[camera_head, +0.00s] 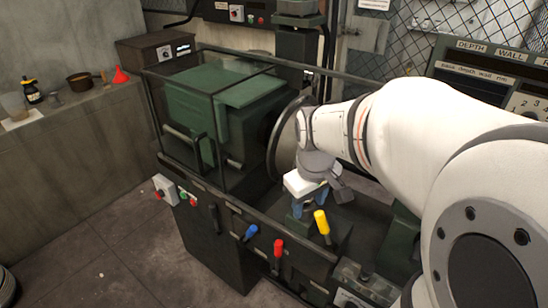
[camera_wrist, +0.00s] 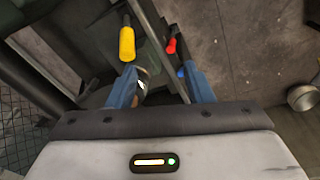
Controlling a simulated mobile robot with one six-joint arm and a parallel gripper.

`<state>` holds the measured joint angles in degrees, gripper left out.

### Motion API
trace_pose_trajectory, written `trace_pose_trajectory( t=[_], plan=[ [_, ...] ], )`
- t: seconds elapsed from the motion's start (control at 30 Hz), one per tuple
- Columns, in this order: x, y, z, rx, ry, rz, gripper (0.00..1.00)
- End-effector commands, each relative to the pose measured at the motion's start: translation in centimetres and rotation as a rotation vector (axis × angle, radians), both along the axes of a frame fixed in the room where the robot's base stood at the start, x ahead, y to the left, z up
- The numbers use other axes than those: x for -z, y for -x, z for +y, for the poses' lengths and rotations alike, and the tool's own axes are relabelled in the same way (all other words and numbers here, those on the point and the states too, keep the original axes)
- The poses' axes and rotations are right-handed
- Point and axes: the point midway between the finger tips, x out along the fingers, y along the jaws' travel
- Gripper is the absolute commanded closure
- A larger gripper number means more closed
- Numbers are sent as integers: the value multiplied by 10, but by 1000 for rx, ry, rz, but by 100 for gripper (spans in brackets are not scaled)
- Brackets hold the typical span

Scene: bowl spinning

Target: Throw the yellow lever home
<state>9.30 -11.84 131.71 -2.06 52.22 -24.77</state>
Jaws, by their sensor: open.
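The yellow lever (camera_head: 322,223) stands up from the front of the green machine, slightly tilted, to the right of the red lever (camera_head: 278,248) and the blue lever (camera_head: 251,231). My gripper (camera_head: 308,207) is just behind and left of the yellow lever in the head view, pointing down, with blue fingers. In the wrist view the yellow lever (camera_wrist: 127,44) shows beyond the left finger, outside the gap. My gripper (camera_wrist: 158,80) is open there, its two blue fingers apart with no lever between them. The red lever (camera_wrist: 172,46) and blue lever (camera_wrist: 181,72) show near the right finger.
A glass-walled guard (camera_head: 200,110) encloses the machine's left part. A large dark disc (camera_head: 285,140) stands close behind my wrist. A switch box (camera_head: 166,189) is on the front left corner. A ledge at the left holds a red funnel (camera_head: 120,75) and a pan (camera_head: 80,82).

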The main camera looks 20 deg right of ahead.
Motion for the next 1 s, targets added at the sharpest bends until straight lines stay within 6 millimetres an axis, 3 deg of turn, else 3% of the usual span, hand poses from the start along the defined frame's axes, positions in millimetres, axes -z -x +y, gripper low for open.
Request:
trace_pose_trajectory(
  t=[0.03, 0.1, 0.3, 0.47, 0.8, 1.0],
  plan=[
    [19, -12, -13, -37, 7, 30, 53],
    [31, -26, -28, -96, 15, 59, 53],
    [54, -45, -54, -204, 25, 106, 53],
    [69, -48, -58, -224, 24, 115, 53],
    [120, -50, -60, -222, 25, 114, 53],
    [132, -50, -61, -222, 25, 112, 53]
  ],
)
